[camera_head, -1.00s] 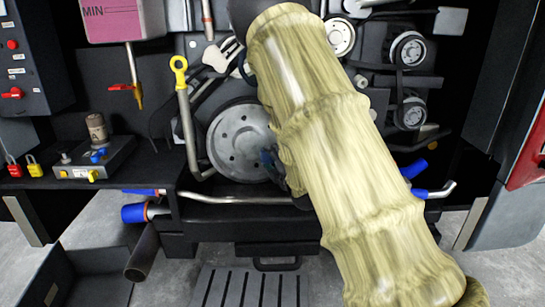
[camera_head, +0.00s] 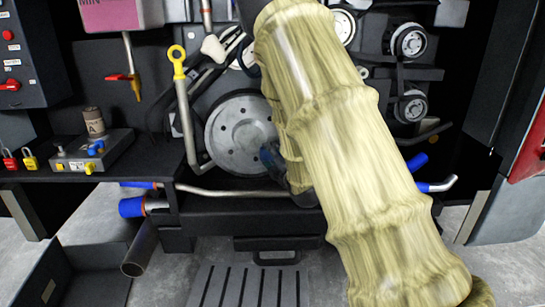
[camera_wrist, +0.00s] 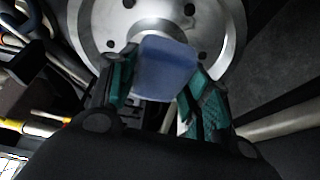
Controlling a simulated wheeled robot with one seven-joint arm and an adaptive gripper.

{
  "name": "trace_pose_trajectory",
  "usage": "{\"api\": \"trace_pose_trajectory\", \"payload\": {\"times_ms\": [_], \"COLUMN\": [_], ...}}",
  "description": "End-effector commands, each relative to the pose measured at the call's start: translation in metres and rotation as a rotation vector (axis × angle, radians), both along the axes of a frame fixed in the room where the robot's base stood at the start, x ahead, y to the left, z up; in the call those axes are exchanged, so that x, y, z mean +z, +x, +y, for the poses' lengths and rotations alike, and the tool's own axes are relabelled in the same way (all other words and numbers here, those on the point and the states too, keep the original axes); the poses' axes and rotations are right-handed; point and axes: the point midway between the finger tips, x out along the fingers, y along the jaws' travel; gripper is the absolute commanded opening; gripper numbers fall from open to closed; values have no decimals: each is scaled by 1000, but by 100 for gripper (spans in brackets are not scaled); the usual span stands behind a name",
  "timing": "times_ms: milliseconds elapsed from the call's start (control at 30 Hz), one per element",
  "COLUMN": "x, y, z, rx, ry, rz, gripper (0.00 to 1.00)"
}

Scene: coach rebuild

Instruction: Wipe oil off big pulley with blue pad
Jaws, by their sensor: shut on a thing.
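The big pulley (camera_head: 233,135) is a grey metal disc with bolt holes, low in the middle of the engine bay. It also shows at the top of the wrist view (camera_wrist: 100,22). My gripper (camera_wrist: 160,82) is shut on the blue pad (camera_wrist: 167,66), which sits between its teal-lined fingers. In the wrist view the pad overlaps the lower part of the pulley; I cannot tell whether it touches the face. In the head view, my gripper (camera_head: 270,158) is at the pulley's lower right, mostly hidden behind my sleeved arm. No oil is clearly visible on the pulley.
A yellow-ringed dipstick tube (camera_head: 185,110) stands just left of the pulley. Smaller pulleys (camera_head: 409,40) are at upper right. A metal pipe (camera_head: 230,193) with blue ends runs below. A switch box (camera_head: 92,152) and padlocks (camera_head: 30,160) sit on the left ledge.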

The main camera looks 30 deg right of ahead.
Motion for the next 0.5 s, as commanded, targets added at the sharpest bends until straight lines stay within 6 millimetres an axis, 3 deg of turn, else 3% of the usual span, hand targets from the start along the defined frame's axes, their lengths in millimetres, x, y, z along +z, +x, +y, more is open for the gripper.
{"api": "trace_pose_trajectory", "payload": {"times_ms": [33,200,500], "x": [-11,-25,-27], "y": [0,2,9], "z": [-1,-2,-7], "rx": [-1,-1,0], "ry": [1,2,0], "rz": [-2,-2,-2], "gripper": [22,22,22]}}
